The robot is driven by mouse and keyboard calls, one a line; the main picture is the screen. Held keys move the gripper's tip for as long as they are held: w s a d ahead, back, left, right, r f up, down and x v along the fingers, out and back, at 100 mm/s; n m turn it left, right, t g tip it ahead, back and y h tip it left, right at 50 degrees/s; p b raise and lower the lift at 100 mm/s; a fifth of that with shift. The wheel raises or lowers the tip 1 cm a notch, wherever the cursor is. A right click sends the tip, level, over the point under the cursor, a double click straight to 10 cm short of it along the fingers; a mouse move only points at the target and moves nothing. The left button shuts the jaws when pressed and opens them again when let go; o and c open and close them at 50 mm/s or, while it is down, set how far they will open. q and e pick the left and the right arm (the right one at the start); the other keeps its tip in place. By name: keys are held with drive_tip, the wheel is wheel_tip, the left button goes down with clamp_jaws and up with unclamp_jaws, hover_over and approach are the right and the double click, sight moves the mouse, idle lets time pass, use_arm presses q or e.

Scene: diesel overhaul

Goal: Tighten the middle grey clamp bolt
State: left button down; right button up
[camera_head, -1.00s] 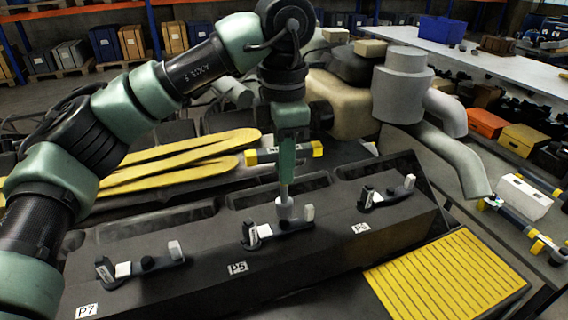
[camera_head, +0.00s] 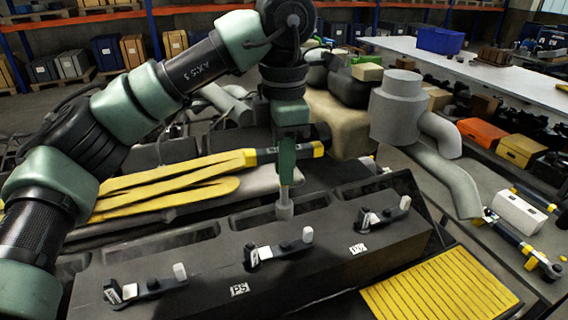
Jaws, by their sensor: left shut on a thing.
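The middle clamp (camera_head: 278,250) lies on the dark sloping block above a white P5 label (camera_head: 239,290). It has a pale upright piece at its right end and a dark, low part near its middle. Its bolt is too small to make out clearly. My left gripper (camera_head: 286,175) points down behind the clamp, shut on a tool with a grey socket end (camera_head: 284,211). The socket end shows above and behind the clamp, apart from it in the picture. My right gripper is not in view.
Similar clamps sit on the block at left (camera_head: 146,287) and right (camera_head: 384,215). Yellow strips (camera_head: 175,180) and a yellow-ended tool (camera_head: 318,149) lie behind. A grey pipe (camera_head: 397,105) stands back right. A yellow ribbed panel (camera_head: 440,288) is at front right.

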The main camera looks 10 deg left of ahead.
use_arm(q)
drive_tip(key=s+d+b, duration=0.1)
drive_tip(key=s, duration=0.5)
drive_tip(key=shift+s+d+b, duration=0.15)
drive_tip(key=shift+s+b, duration=0.25)
